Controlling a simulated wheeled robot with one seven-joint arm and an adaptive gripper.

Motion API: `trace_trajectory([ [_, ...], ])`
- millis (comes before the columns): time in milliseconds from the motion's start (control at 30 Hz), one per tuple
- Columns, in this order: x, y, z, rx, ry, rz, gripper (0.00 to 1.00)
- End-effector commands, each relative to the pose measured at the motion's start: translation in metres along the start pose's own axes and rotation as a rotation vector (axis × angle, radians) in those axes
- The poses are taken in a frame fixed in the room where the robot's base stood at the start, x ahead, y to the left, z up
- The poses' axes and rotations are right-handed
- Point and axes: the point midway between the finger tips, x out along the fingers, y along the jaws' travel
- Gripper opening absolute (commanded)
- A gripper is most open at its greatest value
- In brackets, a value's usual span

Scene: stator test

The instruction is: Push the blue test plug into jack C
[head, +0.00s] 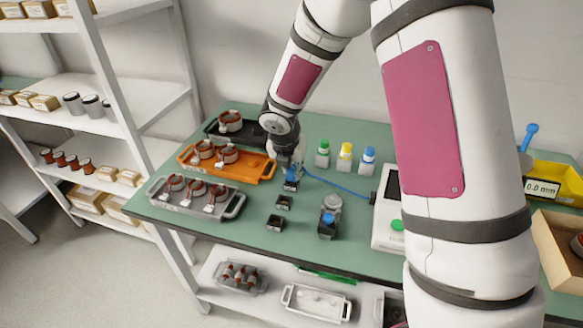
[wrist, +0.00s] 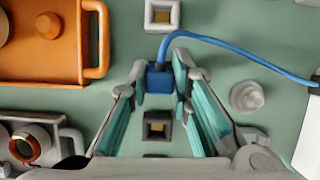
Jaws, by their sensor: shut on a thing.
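The blue test plug (wrist: 159,80) is between my gripper's fingertips (wrist: 160,77), which are shut on it, in the wrist view. In the head view the plug (head: 291,174) hangs under my gripper (head: 290,168), right above or at a dark jack block (head: 291,187). I cannot tell whether it is seated. Two more jack blocks (head: 284,202) (head: 275,222) stand in a row toward the front edge. The wrist view shows one jack beyond the plug (wrist: 162,14) and one nearer (wrist: 157,125). Jack letters are not readable.
A blue cable (head: 340,187) runs right from the plug to a white tester (head: 388,225). An orange tray (head: 265,175) and a grey tray (head: 232,207) stand left. Green, yellow and blue-capped bottles (head: 345,157) stand behind.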

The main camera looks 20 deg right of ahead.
Motion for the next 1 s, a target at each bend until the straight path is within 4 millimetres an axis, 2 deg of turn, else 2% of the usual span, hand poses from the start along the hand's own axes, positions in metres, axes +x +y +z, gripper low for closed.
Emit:
trace_trajectory([
  [867, 0.0098, 0.0006, -0.0038, 0.0, 0.0, 0.001, 0.0],
  [900, 0.0098, 0.0005, -0.0038, 0.0, 0.0, 0.001, 0.26],
  [967, 0.0098, 0.0005, -0.0038, 0.0, 0.0, 0.0, 0.39],
  [1000, 0.0098, 0.0004, -0.0038, 0.0, 0.0, 0.0, 0.43],
])
